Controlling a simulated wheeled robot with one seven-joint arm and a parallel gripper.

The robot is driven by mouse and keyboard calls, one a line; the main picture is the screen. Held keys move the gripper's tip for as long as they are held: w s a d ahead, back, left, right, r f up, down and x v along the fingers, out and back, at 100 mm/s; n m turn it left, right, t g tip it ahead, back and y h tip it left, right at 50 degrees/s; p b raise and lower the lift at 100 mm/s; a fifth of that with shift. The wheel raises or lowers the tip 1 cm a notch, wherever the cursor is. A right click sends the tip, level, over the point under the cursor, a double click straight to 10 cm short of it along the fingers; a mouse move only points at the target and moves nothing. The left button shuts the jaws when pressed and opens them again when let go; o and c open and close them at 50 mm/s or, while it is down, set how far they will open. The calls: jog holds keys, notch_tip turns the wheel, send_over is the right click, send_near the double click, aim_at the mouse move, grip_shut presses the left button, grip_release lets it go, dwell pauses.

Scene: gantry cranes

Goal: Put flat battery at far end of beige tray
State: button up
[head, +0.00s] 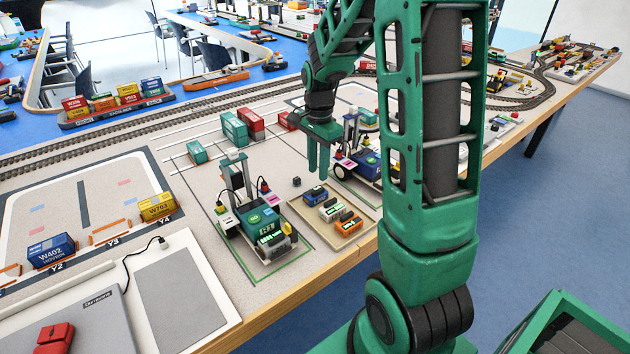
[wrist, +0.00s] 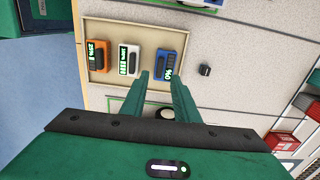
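The beige tray (head: 369,228) lies near the table's front edge and also shows in the wrist view (wrist: 130,27). It holds three batteries with lit green displays in a row: a blue one (head: 316,195), a white one (head: 331,211) and an orange one (head: 348,224). In the wrist view they are blue (wrist: 166,52), white (wrist: 131,54) and orange (wrist: 97,54). My gripper (head: 318,165), also in the wrist view (wrist: 163,90), is open and empty above the table by the blue battery.
A green gantry crane (head: 258,220) stands left of the tray and another (head: 363,163) stands behind it. A small dark cube (head: 296,181) lies beside the tray. Green and red containers (head: 235,130) stand farther back.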

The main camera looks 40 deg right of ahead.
notch_tip(320, 180, up, 5)
jog(key=s+r+n, duration=0.4)
jog(key=s+n, duration=0.1)
jog(key=s, duration=0.8)
jog(key=s+a+n, duration=0.1)
jog(key=s+n, duration=0.2)
jog(key=s, duration=0.4)
jog(key=s+a+f+n, duration=0.1)
jog(key=s+a+n, duration=0.1)
jog(key=s, duration=0.5)
jog(key=shift+s+f+n, duration=0.15)
jog(key=shift+s+n, duration=0.1)
jog(key=shift+n, duration=0.35)
jog(key=shift+w, duration=0.15)
